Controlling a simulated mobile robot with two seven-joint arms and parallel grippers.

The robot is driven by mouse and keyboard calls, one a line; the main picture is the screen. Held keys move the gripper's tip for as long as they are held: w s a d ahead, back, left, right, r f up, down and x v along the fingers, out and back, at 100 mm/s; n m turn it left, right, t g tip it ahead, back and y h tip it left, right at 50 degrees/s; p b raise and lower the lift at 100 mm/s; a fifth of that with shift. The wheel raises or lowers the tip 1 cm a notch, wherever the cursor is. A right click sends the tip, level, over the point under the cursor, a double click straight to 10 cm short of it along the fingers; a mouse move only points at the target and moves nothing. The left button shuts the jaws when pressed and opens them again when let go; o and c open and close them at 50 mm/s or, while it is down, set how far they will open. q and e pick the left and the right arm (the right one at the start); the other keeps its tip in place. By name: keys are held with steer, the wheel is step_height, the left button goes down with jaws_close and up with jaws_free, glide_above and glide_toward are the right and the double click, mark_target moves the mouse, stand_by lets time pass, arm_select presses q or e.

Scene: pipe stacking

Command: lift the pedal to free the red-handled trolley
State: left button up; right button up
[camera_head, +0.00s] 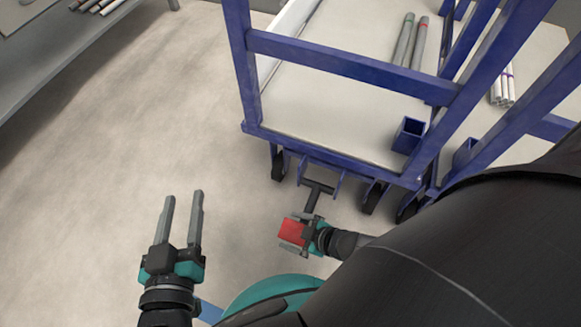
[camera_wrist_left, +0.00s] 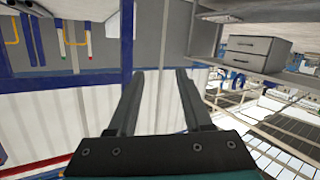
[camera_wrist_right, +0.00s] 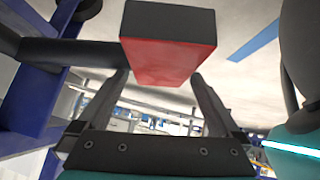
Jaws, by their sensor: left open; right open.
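The pedal (camera_head: 292,232) has a red pad and sits low in front of the blue-framed trolley (camera_head: 345,54), joined to it by a dark bar. My right gripper (camera_head: 306,228) is at the pedal in the head view, partly covering it. In the right wrist view the pedal's red face and dark edge (camera_wrist_right: 167,62) show near the fingertips, between the open fingers in the picture; I cannot tell whether they touch. My left gripper (camera_head: 184,196) is open and empty above the floor, left of the pedal. I see no red handle on the trolley.
A grey bench (camera_head: 60,65) with pipes is at the upper left. The floor (camera_head: 120,140) between bench and trolley is clear.

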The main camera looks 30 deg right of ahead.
arm_select(q)
steer(key=shift+s+d+r+t+h+b, duration=0.35)
steer(key=shift+r+t, duration=0.15)
steer(key=shift+t, duration=0.2)
arm_select(e)
steer(key=shift+w+a+f, duration=0.2)
steer(key=shift+w+f, duration=0.2)
steer(key=shift+f, duration=0.05)
steer(key=shift+c, duration=0.2)
jaws_close()
